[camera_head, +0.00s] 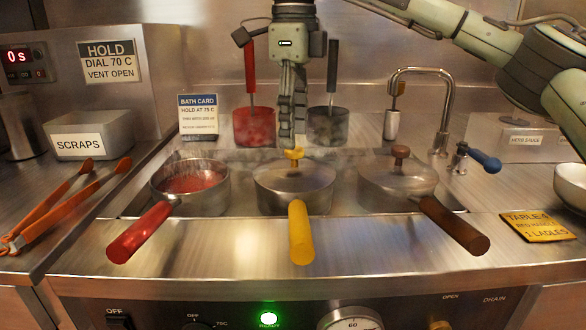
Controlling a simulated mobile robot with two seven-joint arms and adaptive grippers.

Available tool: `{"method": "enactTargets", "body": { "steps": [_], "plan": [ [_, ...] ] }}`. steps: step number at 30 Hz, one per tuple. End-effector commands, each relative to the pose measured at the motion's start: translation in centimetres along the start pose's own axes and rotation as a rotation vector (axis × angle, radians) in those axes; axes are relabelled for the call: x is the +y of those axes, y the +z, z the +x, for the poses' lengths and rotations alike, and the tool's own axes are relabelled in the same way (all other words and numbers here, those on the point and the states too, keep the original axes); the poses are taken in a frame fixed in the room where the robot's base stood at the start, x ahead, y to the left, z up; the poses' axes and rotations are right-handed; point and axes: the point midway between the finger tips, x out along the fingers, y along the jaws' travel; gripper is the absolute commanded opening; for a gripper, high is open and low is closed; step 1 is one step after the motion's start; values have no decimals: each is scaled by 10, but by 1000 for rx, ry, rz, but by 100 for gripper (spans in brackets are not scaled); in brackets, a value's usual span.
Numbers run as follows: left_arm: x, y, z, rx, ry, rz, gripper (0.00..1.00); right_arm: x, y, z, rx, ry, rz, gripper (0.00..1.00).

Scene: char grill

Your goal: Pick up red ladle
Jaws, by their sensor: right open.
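A red upright handle (251,68), which looks like the red ladle's, stands behind the pots against the steel back wall. A thin shaft runs down from it to a red canister (254,127); whether its lower end is inside is hard to tell. My right gripper (292,140) points down, open and empty, just above the yellow knob of the middle lidded pot (295,185). It is to the right of the red canister and appears nearer to me. My left gripper is out of view.
A red-handled pan (190,187) holds red sauce. A brown-handled lidded pot (397,182) stands right. A dark handle (333,68) rises by a dark canister (327,126). A faucet (447,110) stands at back right. Orange tongs (75,200) lie left.

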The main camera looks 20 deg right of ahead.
Motion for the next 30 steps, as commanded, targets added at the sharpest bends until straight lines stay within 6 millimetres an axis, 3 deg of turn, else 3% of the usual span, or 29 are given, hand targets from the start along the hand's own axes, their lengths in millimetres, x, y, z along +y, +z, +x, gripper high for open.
{"method": "enactTargets", "body": {
  "steps": [9,18,30],
  "plan": [
    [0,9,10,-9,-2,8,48,0,-4,44,2,1,0,52],
    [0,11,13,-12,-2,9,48,0,-4,48,-1,0,0,52],
    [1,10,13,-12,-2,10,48,0,-4,48,0,0,0,2]
  ]
}}
